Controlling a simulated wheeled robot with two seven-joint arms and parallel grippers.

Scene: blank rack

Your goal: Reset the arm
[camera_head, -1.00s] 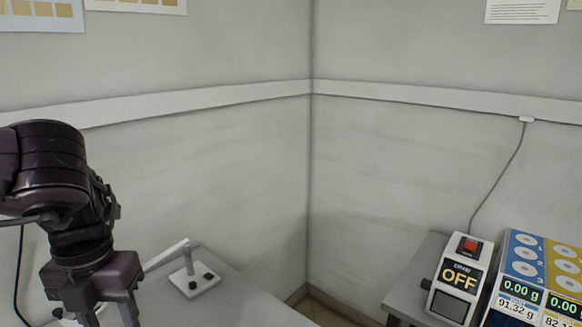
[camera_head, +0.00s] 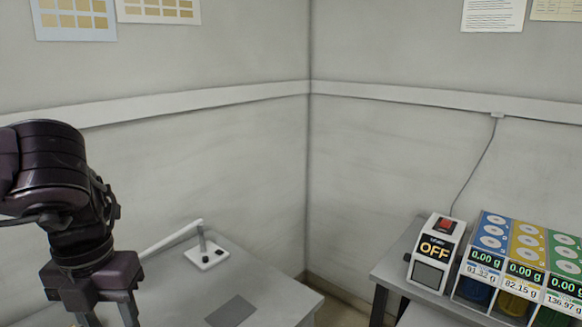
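My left arm comes in at the left edge, with its dark wrist bent downward. My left gripper (camera_head: 107,316) points down at the lower left, over the left table. Its two fingers stand apart with a gap between them and nothing seen in it; their tips are cut off by the bottom edge. My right arm and gripper are not in view.
The left table (camera_head: 270,275) bears a white lever device (camera_head: 203,256) and a dark grey pad (camera_head: 231,312). On the right table (camera_head: 396,262) stand a switch box reading OFF (camera_head: 437,252) and colored dispensers (camera_head: 525,268) with displays. A gap separates the tables.

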